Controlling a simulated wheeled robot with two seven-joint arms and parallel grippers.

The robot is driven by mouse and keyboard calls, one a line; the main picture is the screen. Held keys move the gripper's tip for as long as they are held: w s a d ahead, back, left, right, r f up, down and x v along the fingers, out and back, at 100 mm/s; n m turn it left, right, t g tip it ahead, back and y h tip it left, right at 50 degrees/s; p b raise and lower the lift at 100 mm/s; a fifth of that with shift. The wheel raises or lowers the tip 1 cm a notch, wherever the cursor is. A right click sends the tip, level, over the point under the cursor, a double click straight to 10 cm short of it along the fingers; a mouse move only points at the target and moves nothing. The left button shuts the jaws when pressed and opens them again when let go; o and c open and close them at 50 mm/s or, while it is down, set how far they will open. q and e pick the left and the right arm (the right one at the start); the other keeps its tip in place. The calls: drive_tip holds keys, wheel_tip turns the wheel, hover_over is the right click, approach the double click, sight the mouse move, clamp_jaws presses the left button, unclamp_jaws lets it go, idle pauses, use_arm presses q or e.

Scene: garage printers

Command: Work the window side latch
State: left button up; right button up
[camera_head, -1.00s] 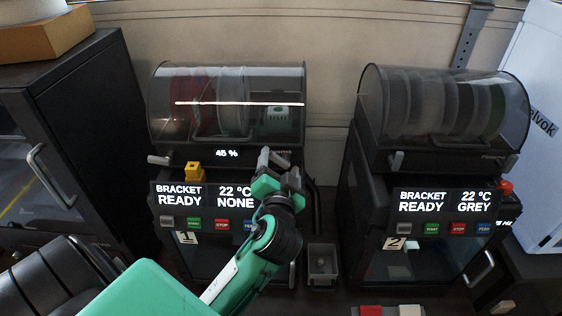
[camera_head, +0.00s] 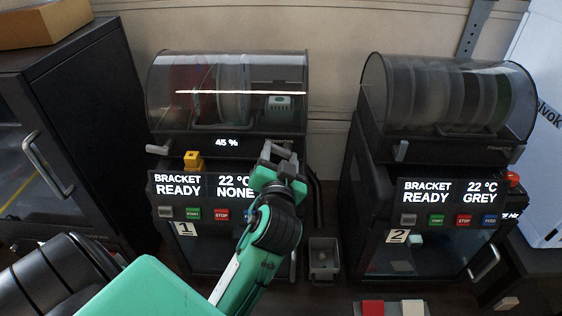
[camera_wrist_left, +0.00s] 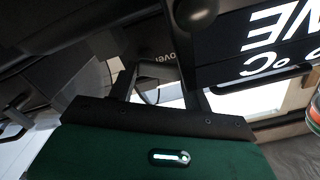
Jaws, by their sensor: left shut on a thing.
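Printer 1, at the left, carries a filament box (camera_head: 190,100) with a clear curved lid and a grey latch lever (camera_head: 157,149) sticking out at its front left. My left gripper (camera_head: 279,157) is at the box's front right corner, above the status display (camera_head: 203,187). It is shut on a small dark part there, seemingly the right latch, mostly hidden by the fingers in the head view. In the left wrist view the fingers (camera_wrist_left: 158,82) stand on both sides of this dark part. My right gripper is not in view.
Printer 2 (camera_head: 430,185) stands to the right with its own filament box (camera_head: 445,100). A yellow bracket piece (camera_head: 193,161) sits on printer 1's front ledge. A small grey bin (camera_head: 323,258) stands between the printers. A dark cabinet (camera_head: 75,140) is at the left.

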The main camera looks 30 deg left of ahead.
use_arm(q)
drive_tip(key=shift+a+f+n+b, duration=0.1)
drive_tip(key=shift+f+n+b, duration=0.05)
drive_tip(key=shift+n+b, duration=0.55)
drive_tip(key=shift+f+n+b, duration=0.15)
drive_tip(key=shift+n+b, duration=0.3)
drive_tip(key=shift+n, duration=0.45)
drive_tip(key=shift+r, duration=0.1)
drive_tip(key=o, duration=1)
